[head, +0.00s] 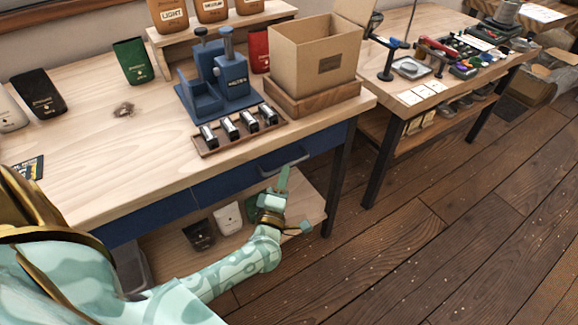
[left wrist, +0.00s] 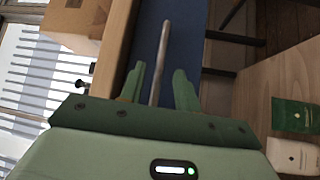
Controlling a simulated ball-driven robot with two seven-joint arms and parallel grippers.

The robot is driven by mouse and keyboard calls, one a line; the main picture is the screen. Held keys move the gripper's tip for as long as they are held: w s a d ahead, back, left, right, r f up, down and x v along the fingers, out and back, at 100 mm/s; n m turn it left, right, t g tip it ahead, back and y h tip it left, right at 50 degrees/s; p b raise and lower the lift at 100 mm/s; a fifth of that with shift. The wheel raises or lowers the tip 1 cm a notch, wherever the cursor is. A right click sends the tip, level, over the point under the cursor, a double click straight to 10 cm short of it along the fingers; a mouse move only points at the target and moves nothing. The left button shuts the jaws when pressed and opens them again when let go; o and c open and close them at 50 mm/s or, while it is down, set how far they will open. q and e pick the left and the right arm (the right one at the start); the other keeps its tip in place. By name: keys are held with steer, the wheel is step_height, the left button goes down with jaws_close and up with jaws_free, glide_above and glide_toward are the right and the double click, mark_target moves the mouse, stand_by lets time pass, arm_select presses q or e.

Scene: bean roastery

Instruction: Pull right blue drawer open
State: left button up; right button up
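The right blue drawer (head: 243,177) is under the front edge of the wooden table, and its front looks flush with the drawer beside it. Its bar handle (head: 284,160) is near the right end. In the left wrist view the handle (left wrist: 162,55) is a thin grey bar in front of the blue drawer front (left wrist: 188,35). My left gripper (head: 284,172) is at the handle. In the left wrist view its two green fingers (left wrist: 160,85) are apart, one on each side of the bar, with gaps visible. My right gripper is not in view.
The table (head: 80,140) holds a blue machine (head: 218,75), a cardboard box (head: 315,55) in a wooden tray and several coffee bags. A lower shelf (head: 305,195) with bags lies below the drawers. A dark table leg (head: 338,185) stands right of the drawer. The floor to the right is clear.

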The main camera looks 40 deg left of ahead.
mark_target(288, 164)
arm_select(q)
steer(key=x, duration=0.5)
steer(key=shift+b, duration=0.4)
jaws_close()
steer(key=shift+s, duration=0.1)
steer(key=shift+d+f, duration=0.1)
